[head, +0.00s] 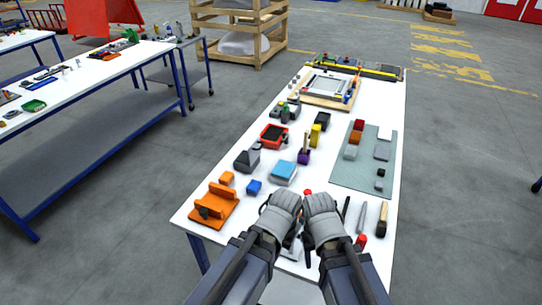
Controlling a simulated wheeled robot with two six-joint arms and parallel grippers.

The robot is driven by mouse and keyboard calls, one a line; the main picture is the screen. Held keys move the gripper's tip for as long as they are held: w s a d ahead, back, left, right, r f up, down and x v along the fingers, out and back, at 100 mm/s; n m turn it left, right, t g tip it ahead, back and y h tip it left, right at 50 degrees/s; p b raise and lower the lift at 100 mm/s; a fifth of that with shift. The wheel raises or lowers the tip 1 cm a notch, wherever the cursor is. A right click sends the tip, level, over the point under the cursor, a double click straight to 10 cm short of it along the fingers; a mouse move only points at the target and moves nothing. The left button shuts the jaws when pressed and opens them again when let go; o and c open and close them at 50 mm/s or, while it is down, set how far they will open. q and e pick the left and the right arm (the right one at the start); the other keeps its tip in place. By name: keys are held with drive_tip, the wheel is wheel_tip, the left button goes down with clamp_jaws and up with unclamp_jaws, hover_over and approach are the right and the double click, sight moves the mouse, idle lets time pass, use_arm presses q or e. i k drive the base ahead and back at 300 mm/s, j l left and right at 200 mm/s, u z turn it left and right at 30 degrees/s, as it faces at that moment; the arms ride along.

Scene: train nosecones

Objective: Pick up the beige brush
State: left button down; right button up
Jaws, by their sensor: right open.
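What looks like the beige brush (382,219) lies near the right front edge of the white table, a slim piece with a tan body and a dark end. My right gripper (320,202) is over the front of the table, to the left of the brush and apart from it. It is open, and I see nothing held in it. My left gripper (285,202) is close beside the right one, further from the brush. Its jaws are not clear from behind.
A red-topped item (361,241) is near the front edge. A green mat (362,178) with small blocks lies behind.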

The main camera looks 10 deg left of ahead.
sight(304, 151)
drive_tip(key=j, duration=0.85)
drive_tip(key=i+j, duration=0.35)
drive_tip(key=i+l, duration=0.15)
drive_tip(key=i, duration=0.15)
